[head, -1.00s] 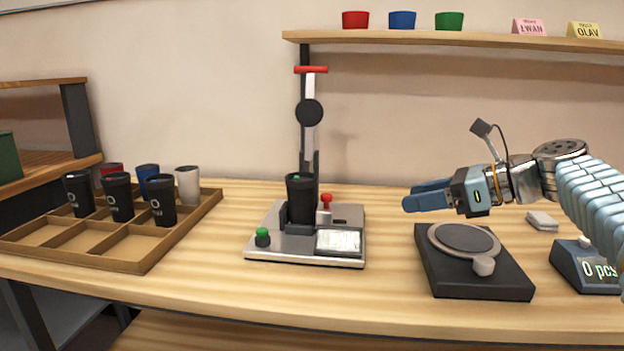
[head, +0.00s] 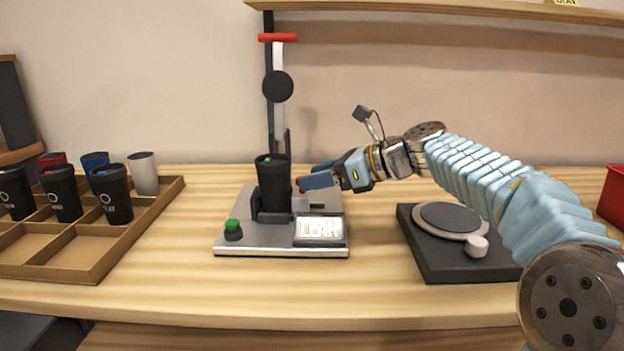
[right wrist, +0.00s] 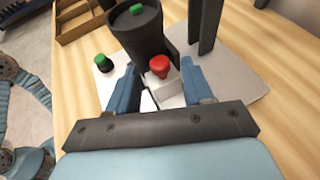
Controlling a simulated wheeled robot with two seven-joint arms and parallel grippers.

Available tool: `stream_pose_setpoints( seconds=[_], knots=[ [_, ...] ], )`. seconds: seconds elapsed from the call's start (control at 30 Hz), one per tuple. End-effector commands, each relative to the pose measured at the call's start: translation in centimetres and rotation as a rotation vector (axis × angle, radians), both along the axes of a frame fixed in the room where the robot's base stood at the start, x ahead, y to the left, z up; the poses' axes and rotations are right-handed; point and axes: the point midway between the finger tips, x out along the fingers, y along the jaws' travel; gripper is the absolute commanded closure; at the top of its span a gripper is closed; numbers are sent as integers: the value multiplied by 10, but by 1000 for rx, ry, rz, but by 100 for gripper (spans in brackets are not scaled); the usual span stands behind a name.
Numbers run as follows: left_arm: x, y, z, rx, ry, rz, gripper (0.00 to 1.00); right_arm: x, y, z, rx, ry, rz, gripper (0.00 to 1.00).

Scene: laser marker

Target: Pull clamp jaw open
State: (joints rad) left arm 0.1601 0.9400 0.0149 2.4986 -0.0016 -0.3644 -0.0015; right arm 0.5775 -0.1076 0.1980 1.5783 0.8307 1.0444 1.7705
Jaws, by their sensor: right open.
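The laser marker (head: 230,248) stands on the table with a black cup (head: 272,182) upright in its dark clamp. The clamp jaw's red knob (right wrist: 159,66) shows in the right wrist view, on a light block beside the cup (right wrist: 133,32). My right gripper (head: 302,184) is open to the right of the cup. In the right wrist view its two blue fingers (right wrist: 163,82) lie either side of the knob's near side, and I cannot tell whether they touch it. In the head view the fingers hide most of the knob. My left gripper is not in view.
A green button (head: 232,225) is at the marker's front left, and a column with a red handle (head: 278,38) rises behind. A wooden tray (head: 140,234) with several cups stands left. A black turntable base (head: 450,262) is at right, below my right arm.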

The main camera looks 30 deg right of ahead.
Motion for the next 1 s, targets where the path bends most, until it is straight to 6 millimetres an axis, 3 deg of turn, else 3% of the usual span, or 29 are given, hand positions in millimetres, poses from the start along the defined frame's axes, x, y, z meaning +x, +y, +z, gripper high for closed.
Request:
stream_pose_setpoints(
  seconds=[0.17, 0.47, 0.8, 1.0],
  knots=[
    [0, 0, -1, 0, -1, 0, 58, 11, 8, -6, -1, 1, 0, 49],
    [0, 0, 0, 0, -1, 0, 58, 12, 9, -6, 0, 0, -1, 51],
    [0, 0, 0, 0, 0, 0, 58, 12, 9, -6, 0, 0, -1, 100],
    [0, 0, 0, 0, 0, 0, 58, 12, 9, -6, 0, 0, 0, 100]
  ],
)
